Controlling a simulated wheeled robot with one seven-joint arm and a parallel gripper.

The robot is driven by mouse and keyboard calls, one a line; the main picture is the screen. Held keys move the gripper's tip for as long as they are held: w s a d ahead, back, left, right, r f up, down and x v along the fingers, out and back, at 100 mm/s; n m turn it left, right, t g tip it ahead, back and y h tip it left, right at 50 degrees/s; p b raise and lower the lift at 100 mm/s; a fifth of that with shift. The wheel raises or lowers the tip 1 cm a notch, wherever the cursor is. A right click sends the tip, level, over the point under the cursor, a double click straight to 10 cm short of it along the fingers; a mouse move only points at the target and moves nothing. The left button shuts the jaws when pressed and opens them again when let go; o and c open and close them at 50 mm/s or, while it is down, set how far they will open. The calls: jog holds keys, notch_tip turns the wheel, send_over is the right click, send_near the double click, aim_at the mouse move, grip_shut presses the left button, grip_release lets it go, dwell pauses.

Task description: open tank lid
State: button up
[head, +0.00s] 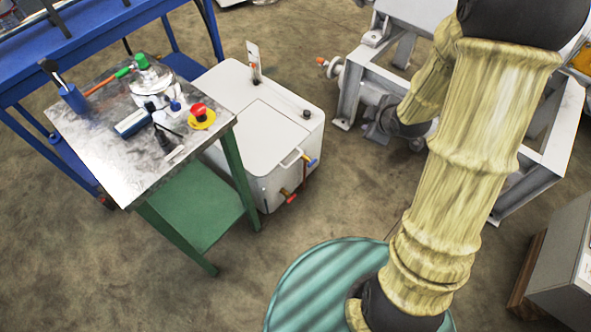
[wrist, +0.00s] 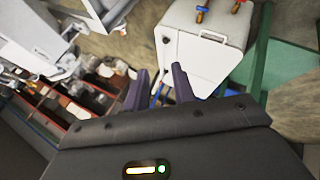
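The white tank (head: 265,120) stands on the floor in the middle of the head view. Its flat lid (head: 258,138) lies closed on top, with a small metal handle (head: 291,157) at its front edge. In the wrist view the tank (wrist: 200,62) is at the top centre, with the handle (wrist: 213,36) near the upper edge. My gripper (wrist: 160,84) shows in the wrist view as two dark fingers, apart, with nothing between them. The tank lies beyond the fingertips, and I see no contact. In the head view my gripper is hidden.
A green-legged table (head: 85,145) with tools and a red emergency button (head: 199,111) stands left of the tank. A teal round drum (head: 315,285) is at the front. A grey metal frame (head: 350,95) stands right of the tank. Bare floor lies between the tank and drum.

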aim_at(295, 159)
jog(key=a+f+n+y+b, duration=0.2)
jog(key=f+n+b, duration=0.3)
jog(key=f+b, duration=0.4)
jog(key=a+f+n+t+y+b, duration=0.1)
jog(key=a+f+n+y+b, duration=0.1)
jog(key=f+n+y+b, duration=0.3)
jog(key=w+a+f+n+y+b, duration=0.1)
jog(key=a+f+n+y+b, duration=0.1)
jog(key=f+b, duration=1)
notch_tip(295, 159, down, 7)
jog(key=n+y, duration=0.1)
jog(key=n, duration=0.1)
jog(key=shift+a+f+n+t+y+b, duration=0.2)
jog(key=shift+a+n+t+y+b, duration=0.1)
jog(key=shift+n+t+b, duration=0.1)
jog(key=shift+w, duration=0.1)
jog(key=b+x, duration=0.7)
jog(key=x, duration=1)
jog(key=shift+w+a, duration=0.1)
jog(key=shift+a, duration=0.1)
